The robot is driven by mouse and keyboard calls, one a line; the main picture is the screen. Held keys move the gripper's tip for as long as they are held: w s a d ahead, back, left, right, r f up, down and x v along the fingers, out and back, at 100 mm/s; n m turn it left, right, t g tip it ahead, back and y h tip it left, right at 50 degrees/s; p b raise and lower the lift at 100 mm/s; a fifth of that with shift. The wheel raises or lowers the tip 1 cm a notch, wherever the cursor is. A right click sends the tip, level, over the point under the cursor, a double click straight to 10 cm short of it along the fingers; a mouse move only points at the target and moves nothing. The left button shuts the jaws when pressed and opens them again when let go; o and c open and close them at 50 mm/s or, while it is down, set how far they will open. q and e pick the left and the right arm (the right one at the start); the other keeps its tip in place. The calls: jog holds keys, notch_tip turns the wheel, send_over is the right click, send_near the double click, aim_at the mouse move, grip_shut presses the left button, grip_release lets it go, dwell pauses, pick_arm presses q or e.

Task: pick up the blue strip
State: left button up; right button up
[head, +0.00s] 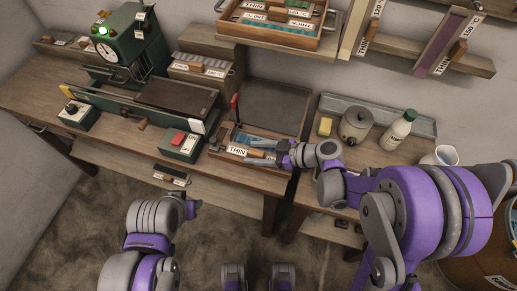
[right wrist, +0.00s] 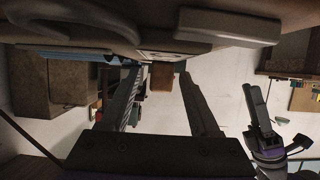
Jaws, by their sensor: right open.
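The blue strip (head: 255,140) lies in a small wooden tray (head: 223,131) on the workbench, behind a label reading THIN. A blue edge also shows at the upper left of the right wrist view (right wrist: 85,54). My right gripper (head: 280,155) is at the right end of this tray, close to the strip. In the right wrist view its two fingers (right wrist: 162,98) are apart with nothing gripped between them. I cannot tell if it touches the tray. My left gripper (head: 191,207) is low in front of the bench, away from the strip; its jaws are unclear.
A green winding machine (head: 130,40) and a control box with a red button (head: 180,143) stand left of the tray. A grey metal tray (head: 275,105) lies behind it. A jar (head: 355,125) and a white bottle (head: 398,130) stand at right. Shelves hang above.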

grip_shut()
dwell(0.4)
